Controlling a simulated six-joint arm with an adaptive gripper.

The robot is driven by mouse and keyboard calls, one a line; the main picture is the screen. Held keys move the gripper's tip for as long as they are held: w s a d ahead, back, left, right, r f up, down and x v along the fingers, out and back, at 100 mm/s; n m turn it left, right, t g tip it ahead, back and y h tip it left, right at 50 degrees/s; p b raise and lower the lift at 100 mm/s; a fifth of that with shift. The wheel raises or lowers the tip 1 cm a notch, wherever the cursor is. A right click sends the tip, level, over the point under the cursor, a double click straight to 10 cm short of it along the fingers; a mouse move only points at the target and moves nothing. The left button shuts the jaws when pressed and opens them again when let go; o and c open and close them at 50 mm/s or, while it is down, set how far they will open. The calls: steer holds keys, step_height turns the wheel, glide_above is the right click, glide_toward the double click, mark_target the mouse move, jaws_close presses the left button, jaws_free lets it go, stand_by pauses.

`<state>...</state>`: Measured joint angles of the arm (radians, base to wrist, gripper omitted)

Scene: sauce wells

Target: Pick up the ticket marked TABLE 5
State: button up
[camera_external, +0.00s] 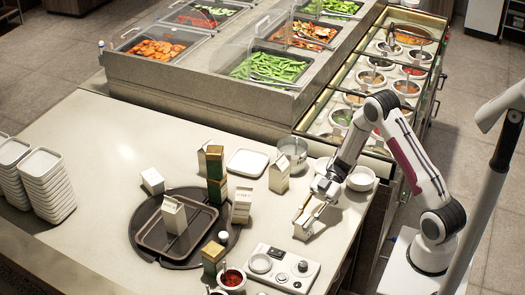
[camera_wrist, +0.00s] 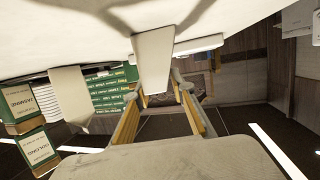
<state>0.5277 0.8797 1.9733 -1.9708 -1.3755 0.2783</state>
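Several white ticket-like pieces stand on the counter, and their print is too small to read, so I cannot tell which is marked TABLE 5. In the external view one stands on the tray (camera_external: 174,216), one right of the tray (camera_external: 241,207), one farther back (camera_external: 279,176) and one at the left (camera_external: 153,181). My gripper (camera_external: 311,212) is low over the counter's right part. In the wrist view its yellow-padded fingers (camera_wrist: 158,92) are apart. A blank-looking white piece (camera_wrist: 153,55) shows between and beyond their tips, with gaps at both sides.
Green boxes labelled JASMINE (camera_wrist: 18,103) and OOLONG (camera_wrist: 37,147) show in the wrist view. A round dark tray (camera_external: 148,247), a red sauce bowl (camera_external: 232,279), a scale-like device (camera_external: 284,268), a white bowl (camera_external: 361,178) and stacked white dishes (camera_external: 42,185) stand around the counter. Its front left is clear.

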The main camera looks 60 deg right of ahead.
mark_target(303, 219)
steer(key=shift+r, duration=0.1)
steer(key=shift+r, duration=4.95)
